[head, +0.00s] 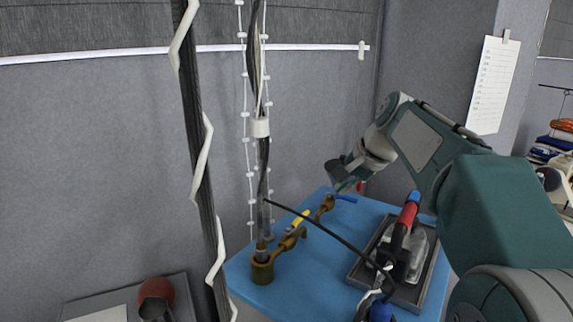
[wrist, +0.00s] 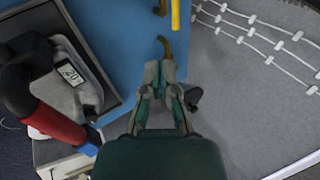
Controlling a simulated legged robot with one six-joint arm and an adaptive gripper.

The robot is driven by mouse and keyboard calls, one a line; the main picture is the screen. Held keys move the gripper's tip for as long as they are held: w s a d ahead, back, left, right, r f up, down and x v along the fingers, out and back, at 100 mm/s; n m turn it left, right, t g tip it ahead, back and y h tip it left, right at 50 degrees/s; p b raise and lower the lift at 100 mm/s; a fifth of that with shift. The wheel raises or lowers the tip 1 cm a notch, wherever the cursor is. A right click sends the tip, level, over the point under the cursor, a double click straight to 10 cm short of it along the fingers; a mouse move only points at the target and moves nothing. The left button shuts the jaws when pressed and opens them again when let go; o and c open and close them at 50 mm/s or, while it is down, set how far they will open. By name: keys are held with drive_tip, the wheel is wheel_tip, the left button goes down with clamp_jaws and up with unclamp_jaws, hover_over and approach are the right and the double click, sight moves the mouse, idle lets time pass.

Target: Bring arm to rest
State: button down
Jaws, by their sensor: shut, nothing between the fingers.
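My gripper (head: 345,175) hangs above the far edge of the blue tabletop (head: 310,270) in the head view, with my arm bent above the table's right side. In the wrist view my gripper (wrist: 160,72) has its fingers together, with nothing held between them. The fingertips overlap the picture of a brass pipe end (wrist: 165,46); I cannot tell the gap between them.
A dark cable (head: 325,232) crosses above the table.

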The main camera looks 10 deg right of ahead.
drive_tip(key=s+a+f+n+h, duration=0.2)
drive_tip(key=s+f+n, duration=0.2)
drive_tip(key=s, duration=1)
drive_tip(key=s+a+f+n+h, duration=0.1)
drive_tip(key=s+f+n, duration=0.4)
drive_tip(key=s+f, duration=0.5)
drive_tip(key=s+a, duration=0.1)
drive_tip(key=s, duration=0.3)
drive_tip(key=shift+f+h, duration=0.25)
drive_tip(key=shift+h, duration=0.15)
drive_tip(key=shift+w, duration=0.1)
